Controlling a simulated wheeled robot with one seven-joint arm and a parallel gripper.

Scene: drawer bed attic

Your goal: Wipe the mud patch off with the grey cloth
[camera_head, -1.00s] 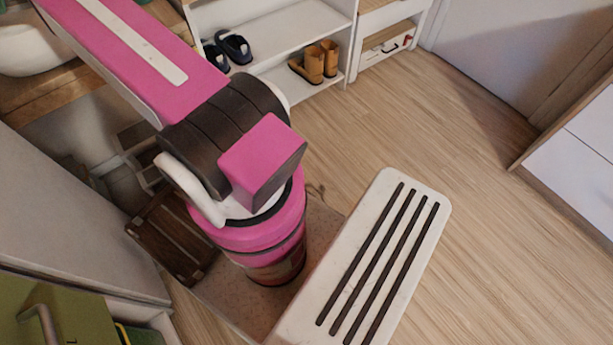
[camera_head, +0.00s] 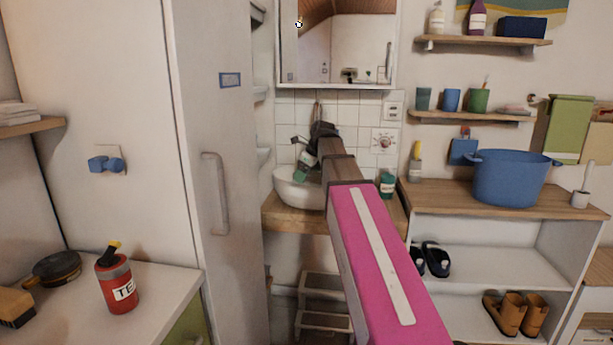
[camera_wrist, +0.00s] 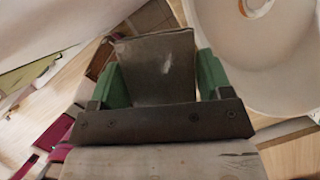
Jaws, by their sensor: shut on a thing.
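My gripper (camera_wrist: 160,80) shows two green fingers in the wrist view. They are shut on a flat grey-brown piece, which looks like the grey cloth (camera_wrist: 155,62), with a pale smear on its face. In the head view, my gripper (camera_head: 304,166) is at the far end of the outstretched arm, at the white washbasin (camera_head: 297,194). The basin also fills the upper right of the wrist view (camera_wrist: 232,62). The cloth is too small to make out in the head view. No mud patch can be made out in either current view.
A tall white cabinet (camera_head: 232,170) stands close left of the basin. A mirror (camera_head: 345,45) hangs above it. A wooden-topped shelf unit (camera_head: 430,198) with a blue pot (camera_head: 508,178) is at right. A step stool (camera_head: 322,305) stands below the basin.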

